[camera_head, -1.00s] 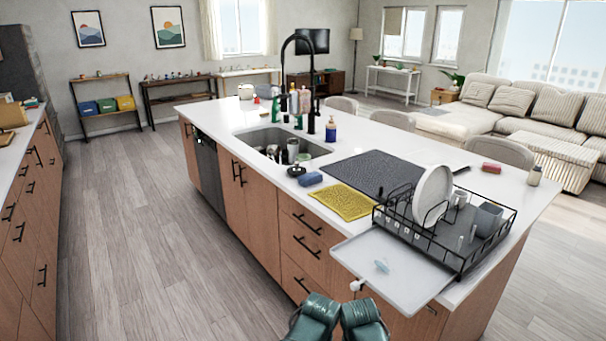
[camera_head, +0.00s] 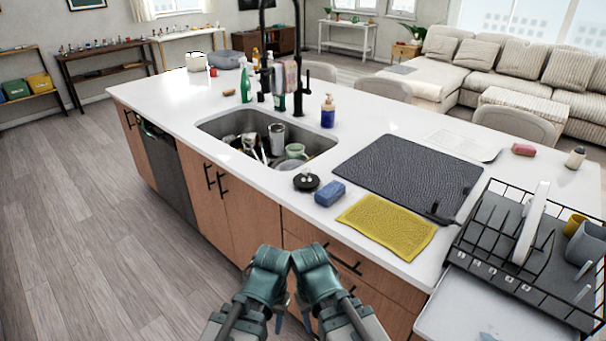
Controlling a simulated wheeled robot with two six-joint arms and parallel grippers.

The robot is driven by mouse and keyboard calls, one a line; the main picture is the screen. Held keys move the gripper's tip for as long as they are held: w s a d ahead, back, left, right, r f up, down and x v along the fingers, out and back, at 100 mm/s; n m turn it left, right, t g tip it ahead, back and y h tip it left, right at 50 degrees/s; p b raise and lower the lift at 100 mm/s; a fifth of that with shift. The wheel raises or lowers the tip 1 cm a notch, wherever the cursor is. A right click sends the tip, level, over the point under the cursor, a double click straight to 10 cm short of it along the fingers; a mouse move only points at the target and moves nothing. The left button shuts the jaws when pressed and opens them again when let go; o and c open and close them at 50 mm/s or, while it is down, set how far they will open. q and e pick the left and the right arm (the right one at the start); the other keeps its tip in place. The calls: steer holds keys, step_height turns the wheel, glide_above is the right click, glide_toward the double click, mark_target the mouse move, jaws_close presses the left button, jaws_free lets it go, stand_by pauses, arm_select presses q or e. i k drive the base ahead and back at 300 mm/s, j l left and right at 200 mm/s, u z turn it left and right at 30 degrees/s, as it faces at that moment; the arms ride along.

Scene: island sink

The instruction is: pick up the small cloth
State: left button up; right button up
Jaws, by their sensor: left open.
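The small cloth is a yellow, textured square (camera_head: 387,226) lying flat on the white island counter, near its front edge, between the blue sponge and the dish rack. My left gripper (camera_head: 276,300) is at the bottom centre, in front of the island's drawers, open and empty, to the left of the cloth and apart from it. My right gripper (camera_head: 306,312) is beside it, also apart from the cloth. Its fingers are small and partly hidden by my wrist, so I cannot tell its opening.
A blue sponge (camera_head: 330,193) and a black sink stopper (camera_head: 306,182) lie left of the cloth. A dark drying mat (camera_head: 408,172) lies behind it. A black wire dish rack (camera_head: 480,262) stands to the right. The sink (camera_head: 225,125) holds dishes.

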mark_target(328, 194)
steer(key=i+j, duration=0.8)
steer(key=z, duration=1.45)
steer(key=j, duration=0.1)
